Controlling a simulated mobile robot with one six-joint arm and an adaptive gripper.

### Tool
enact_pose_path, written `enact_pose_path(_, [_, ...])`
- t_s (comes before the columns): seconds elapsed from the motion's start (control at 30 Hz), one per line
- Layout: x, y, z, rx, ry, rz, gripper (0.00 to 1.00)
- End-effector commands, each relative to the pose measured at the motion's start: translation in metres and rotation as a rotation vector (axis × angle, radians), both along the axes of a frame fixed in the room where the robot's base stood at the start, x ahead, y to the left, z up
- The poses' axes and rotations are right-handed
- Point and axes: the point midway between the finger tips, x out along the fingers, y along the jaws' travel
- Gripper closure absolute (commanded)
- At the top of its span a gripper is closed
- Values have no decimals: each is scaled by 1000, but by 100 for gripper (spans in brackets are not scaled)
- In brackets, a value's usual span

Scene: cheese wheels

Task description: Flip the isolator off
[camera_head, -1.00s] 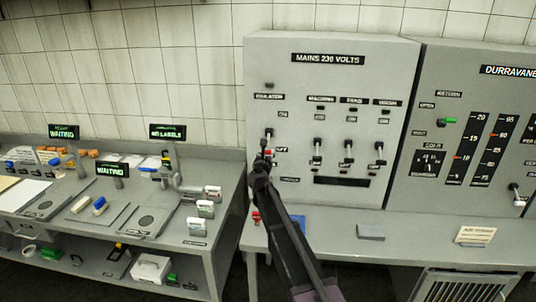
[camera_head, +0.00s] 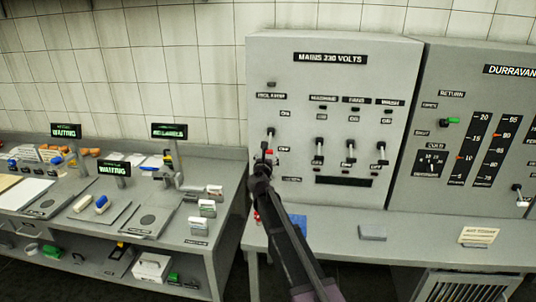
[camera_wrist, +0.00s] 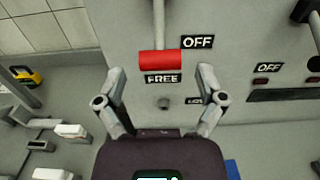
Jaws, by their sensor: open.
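The isolator lever (camera_head: 270,134) is at the left of the grey mains panel (camera_head: 400,75). In the wrist view, its shaft (camera_wrist: 159,20) runs down to a red handle (camera_wrist: 160,63). The red handle sits beside an OFF label (camera_wrist: 197,42) and just above a FREE label (camera_wrist: 164,79). My gripper (camera_head: 262,168) is just below the handle in the head view. In the wrist view, my gripper (camera_wrist: 161,76) is open, with one finger on each side below the red handle and gaps between them. Nothing is held.
Three more levers, including one (camera_head: 319,150), stand to the right on the same panel. A bench (camera_head: 345,225) with a blue item (camera_head: 297,223) lies below. A work desk (camera_head: 175,225) with scales and small items is at the left.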

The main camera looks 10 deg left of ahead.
Motion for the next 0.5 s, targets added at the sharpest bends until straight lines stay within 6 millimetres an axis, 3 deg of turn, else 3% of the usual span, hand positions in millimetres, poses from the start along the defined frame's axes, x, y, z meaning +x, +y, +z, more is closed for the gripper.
enact_pose_path(0.3, [-55, 1, 0, 0, 0, 1, 11])
enact_pose_path(0.5, [-82, 2, 0, 0, 0, 0, 11])
